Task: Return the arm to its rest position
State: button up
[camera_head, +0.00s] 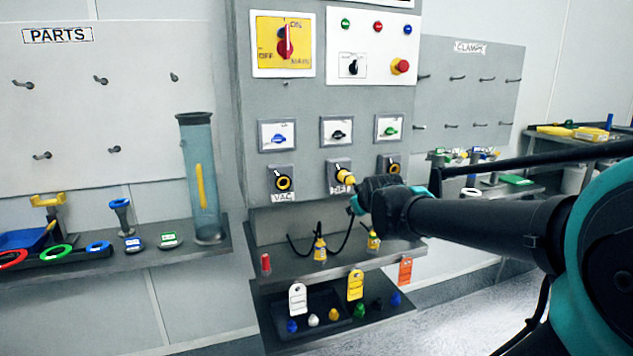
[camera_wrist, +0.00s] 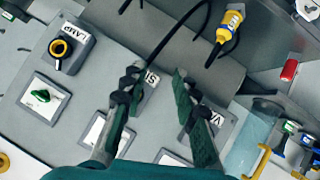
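My arm reaches in from the right in the head view. My gripper (camera_head: 366,196) is just in front of the middle socket of the grey control panel (camera_head: 350,105). In the wrist view my gripper (camera_wrist: 157,78) has its two dark fingers spread, with nothing visible between them. In the head view a yellow plug (camera_head: 346,180) is at the middle socket, close beside the gripper. The fingers cover that socket in the wrist view, so I cannot tell whether they touch the plug.
The lamp socket (camera_wrist: 61,48) is close by, with a loose yellow plug (camera_wrist: 229,26) and black cables. Below the panel, a shelf holds a yellow plug (camera_head: 320,249) and a red cylinder (camera_head: 266,264). A clear tube (camera_head: 203,222) stands left. Floor (camera_head: 470,320) is open at lower right.

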jog(key=s+d+f+m+g, duration=0.2)
jog(key=s+f+g, duration=0.1)
jog(key=s+f, duration=0.9)
jog(key=s+d+f+m+g, duration=0.2)
jog(key=s+f+m+g, duration=0.1)
jog(key=s+f, duration=0.9)
jog(key=shift+s+d+f+m+g+h, duration=0.2)
jog(key=shift+f+m+g+h, duration=0.1)
jog(key=shift+f+g, duration=0.35)
